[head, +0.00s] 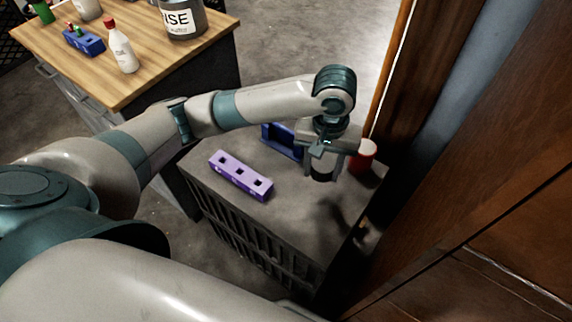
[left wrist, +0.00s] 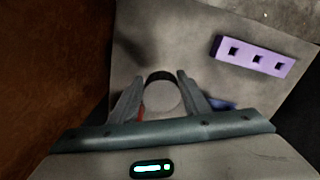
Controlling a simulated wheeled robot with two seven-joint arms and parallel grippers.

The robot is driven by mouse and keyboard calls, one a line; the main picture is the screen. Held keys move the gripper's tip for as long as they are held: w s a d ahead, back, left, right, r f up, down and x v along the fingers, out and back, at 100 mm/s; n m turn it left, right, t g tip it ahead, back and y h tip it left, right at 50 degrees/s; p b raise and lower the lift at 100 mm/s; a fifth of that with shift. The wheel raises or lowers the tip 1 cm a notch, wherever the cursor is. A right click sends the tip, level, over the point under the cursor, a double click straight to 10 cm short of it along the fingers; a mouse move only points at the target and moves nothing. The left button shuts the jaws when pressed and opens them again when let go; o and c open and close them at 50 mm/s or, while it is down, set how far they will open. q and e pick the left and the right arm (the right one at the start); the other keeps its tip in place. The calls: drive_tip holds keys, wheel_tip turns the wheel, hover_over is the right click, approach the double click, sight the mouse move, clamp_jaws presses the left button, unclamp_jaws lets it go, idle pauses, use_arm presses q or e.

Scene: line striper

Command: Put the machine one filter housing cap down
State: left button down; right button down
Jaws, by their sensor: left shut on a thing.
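My left gripper (head: 322,176) points down over the grey top of a low cabinet (head: 300,228). It is shut on a small round grey piece with a dark rim, which looks like the filter housing cap (left wrist: 162,97). In the left wrist view the cap sits between the two fingers of the left gripper (left wrist: 163,100). In the head view the fingers partly hide it. The gap between the cap and the cabinet top is hard to judge. My right gripper is not in view.
A purple block (head: 240,174) with three square holes lies left of the gripper. A blue holder (head: 281,140) stands behind it and a red cylinder (head: 364,157) to its right. A wooden panel (head: 450,170) closes the right side. The cabinet top's front is clear.

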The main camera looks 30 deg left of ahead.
use_arm(q)
drive_tip(key=w+a+f, duration=0.1)
drive_tip(key=a+f, duration=0.1)
drive_tip(key=a, duration=0.1)
drive_tip(key=w+a+f, duration=0.1)
drive_tip(key=a+f, duration=0.1)
drive_tip(key=a, duration=0.2)
drive_tip(key=w+a+f, duration=0.1)
drive_tip(key=a+f, duration=0.1)
drive_tip(key=a, duration=0.1)
drive_tip(key=shift+w+a+f+b, duration=0.2)
drive_tip(key=shift+w+f+b, duration=0.05)
drive_tip(key=shift+f+b, duration=0.05)
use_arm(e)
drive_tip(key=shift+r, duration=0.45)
use_arm(q)
wheel_tip(320, 180, down, 3)
drive_tip(key=shift+f, duration=0.45)
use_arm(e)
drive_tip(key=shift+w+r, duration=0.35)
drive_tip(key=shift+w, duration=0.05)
use_arm(q)
drive_tip(key=shift+f, duration=0.15)
